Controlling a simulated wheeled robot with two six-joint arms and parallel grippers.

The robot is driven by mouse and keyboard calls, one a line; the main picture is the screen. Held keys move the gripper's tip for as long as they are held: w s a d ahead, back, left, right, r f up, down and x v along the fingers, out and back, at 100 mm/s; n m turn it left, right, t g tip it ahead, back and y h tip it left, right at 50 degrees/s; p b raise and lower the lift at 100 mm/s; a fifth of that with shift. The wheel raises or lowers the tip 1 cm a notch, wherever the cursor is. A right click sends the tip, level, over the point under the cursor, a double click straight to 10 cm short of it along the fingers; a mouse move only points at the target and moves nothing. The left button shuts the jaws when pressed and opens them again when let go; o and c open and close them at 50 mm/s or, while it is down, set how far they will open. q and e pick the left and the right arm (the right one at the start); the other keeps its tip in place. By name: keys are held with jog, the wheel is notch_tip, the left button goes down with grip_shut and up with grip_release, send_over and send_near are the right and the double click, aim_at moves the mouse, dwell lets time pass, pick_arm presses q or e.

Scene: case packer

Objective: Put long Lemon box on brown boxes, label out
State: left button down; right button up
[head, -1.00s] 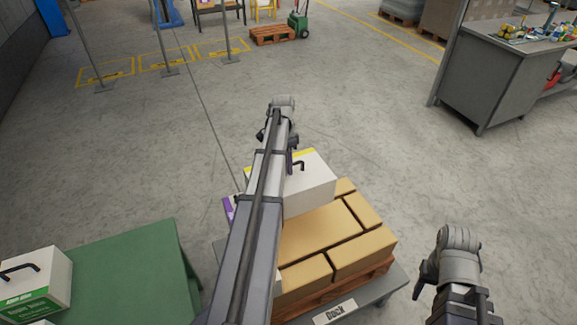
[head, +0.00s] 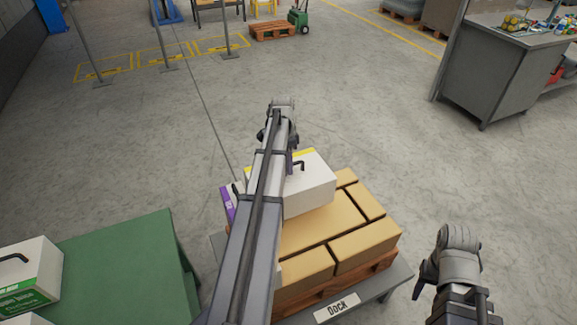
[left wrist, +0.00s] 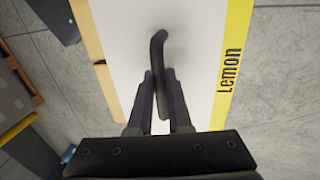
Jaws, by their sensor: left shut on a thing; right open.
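The long Lemon box (head: 312,196) is white with a yellow strip along its far top edge and a black handle (head: 300,164). In the left wrist view, the yellow strip (left wrist: 232,60) reads "Lemon" and faces open floor. My left gripper (left wrist: 158,85) is shut on the handle. The brown boxes (head: 318,222) sit stacked on a wooden pallet on the dock. The Lemon box is over the far left part of the stack; I cannot tell whether it touches it. My left arm hides part of both. My right gripper (head: 425,282) is open and empty, right of the dock.
A purple-and-white box (head: 228,200) shows left of the Lemon box, partly behind my arm. A green table (head: 125,265) at left carries a white box with a green label (head: 38,268). A grey workbench (head: 490,75) stands far right.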

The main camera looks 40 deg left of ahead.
aim_at(288, 176)
pick_arm(q)
jog(key=shift+f+b, duration=2.4)
jog(key=shift+f, duration=0.2)
jog(key=shift+f+b, duration=0.35)
jog(key=c, duration=0.8)
grip_release()
jog(key=shift+r, duration=0.1)
jog(key=shift+o, duration=0.2)
jog(key=shift+r, duration=0.1)
jog(key=r+p, duration=0.5)
jog(key=a+r+p, duration=0.1)
jog(key=r+p, duration=0.1)
jog(key=p, duration=0.1)
jog(key=shift+w+a+r, duration=0.1)
jog(key=shift+w+r, duration=0.2)
jog(key=shift+f, duration=0.1)
